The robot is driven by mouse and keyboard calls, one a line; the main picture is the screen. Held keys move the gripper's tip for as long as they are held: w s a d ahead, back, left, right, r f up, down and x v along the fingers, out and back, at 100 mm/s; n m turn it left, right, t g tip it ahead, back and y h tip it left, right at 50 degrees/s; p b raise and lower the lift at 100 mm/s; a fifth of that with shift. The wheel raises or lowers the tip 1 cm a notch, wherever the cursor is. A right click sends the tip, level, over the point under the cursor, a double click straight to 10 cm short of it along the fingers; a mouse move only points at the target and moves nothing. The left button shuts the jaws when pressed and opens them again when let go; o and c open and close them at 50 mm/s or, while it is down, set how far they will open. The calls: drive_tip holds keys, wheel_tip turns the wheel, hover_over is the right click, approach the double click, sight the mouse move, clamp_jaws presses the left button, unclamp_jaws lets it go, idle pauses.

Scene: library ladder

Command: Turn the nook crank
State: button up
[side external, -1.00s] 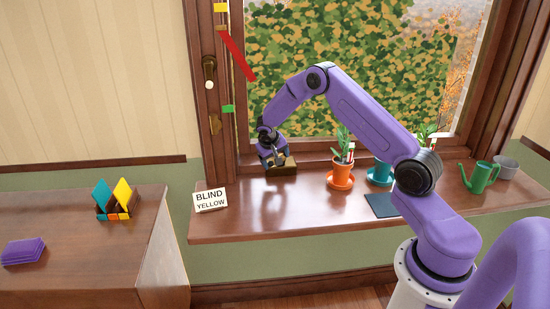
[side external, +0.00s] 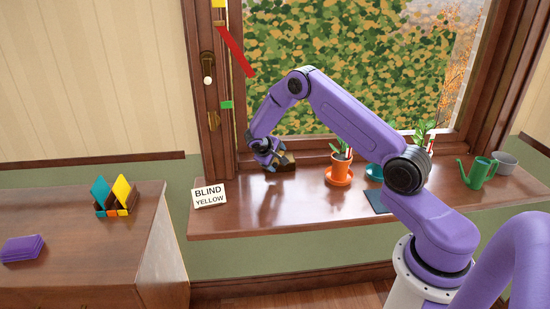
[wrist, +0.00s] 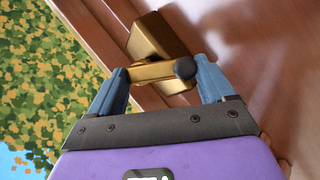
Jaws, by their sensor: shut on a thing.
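The nook crank is a brass housing (wrist: 155,38) with a brass arm (wrist: 152,72) ending in a dark round knob (wrist: 184,68). In the side external view its housing (side external: 287,162) sits on the sill at the window's left, partly hidden by my gripper (side external: 270,157). In the wrist view my gripper (wrist: 161,67) has a blue finger at each end of the crank arm, shut on the crank at its arm and knob. A patterned blind (side external: 345,70) covers most of the window. A card (side external: 209,196) reading "BLIND YELLOW" stands on the sill.
On the left frame are a yellow marker (side external: 218,3), a green marker (side external: 226,104) and a slanting red strip (side external: 236,51). An orange plant pot (side external: 339,174), a green watering can (side external: 480,173) and a grey pot (side external: 505,162) stand rightward.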

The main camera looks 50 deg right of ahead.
drive_tip(key=shift+d+r, duration=0.15)
drive_tip(key=o, duration=0.9)
drive_tip(key=shift+a+r, duration=0.15)
drive_tip(key=shift+a, duration=0.15)
drive_tip(key=v, duration=1.6)
drive_tip(key=shift+a+r, duration=0.25)
drive_tip(key=shift+a, duration=0.05)
